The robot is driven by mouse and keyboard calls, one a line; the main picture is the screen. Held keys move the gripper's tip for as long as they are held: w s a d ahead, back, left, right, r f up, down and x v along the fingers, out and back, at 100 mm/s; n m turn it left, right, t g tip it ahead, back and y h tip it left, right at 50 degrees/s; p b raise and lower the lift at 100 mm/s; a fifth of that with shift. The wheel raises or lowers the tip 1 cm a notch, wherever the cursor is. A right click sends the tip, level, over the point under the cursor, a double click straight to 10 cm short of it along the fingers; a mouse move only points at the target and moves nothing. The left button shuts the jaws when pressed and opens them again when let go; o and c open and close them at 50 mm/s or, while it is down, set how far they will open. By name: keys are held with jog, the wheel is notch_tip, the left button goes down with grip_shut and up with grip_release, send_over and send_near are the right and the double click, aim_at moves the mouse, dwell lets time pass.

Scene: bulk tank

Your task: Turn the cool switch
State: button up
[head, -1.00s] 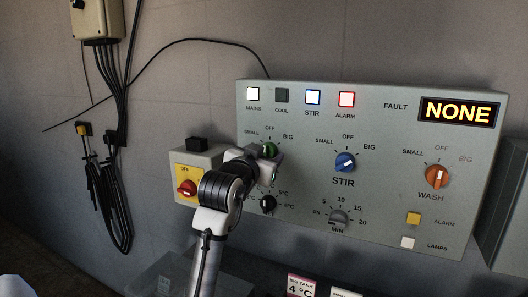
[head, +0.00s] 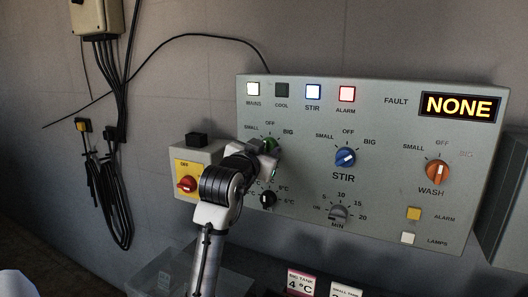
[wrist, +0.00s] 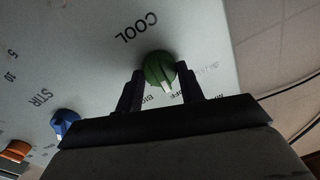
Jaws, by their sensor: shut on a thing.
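The cool switch is a green knob with a white pointer mark. It shows in the wrist view (wrist: 159,69) and, partly hidden by my gripper, in the head view (head: 269,145). COOL is printed beside it, with OFF and BIG close to the pointer in the wrist view. The pointer looks to be near OFF, but its exact setting is hard to tell. My gripper (wrist: 161,76) is shut on the knob, with one dark finger on each side. The COOL lamp (head: 282,90) on the panel is dark.
The grey control panel (head: 385,150) also carries a blue STIR knob (head: 345,157), an orange WASH knob (head: 437,172), a black temperature knob (head: 267,198) and a grey timer knob (head: 339,213). The fault display reads NONE.

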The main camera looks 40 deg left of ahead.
jog(key=shift+f+m+t+b, duration=0.15)
jog(key=shift+m+b, duration=1.2)
jog(key=shift+m, duration=1)
jog(key=shift+f+m+t+b, duration=0.15)
jog(key=shift+m+b, duration=1.15)
jog(key=shift+m, duration=1.05)
jog(key=shift+r, duration=0.15)
jog(key=o, duration=1)
jog(key=b+v, duration=0.2)
jog(key=v, duration=1.2)
jog(key=shift+a+b, duration=0.2)
jog(key=shift+b, duration=0.1)
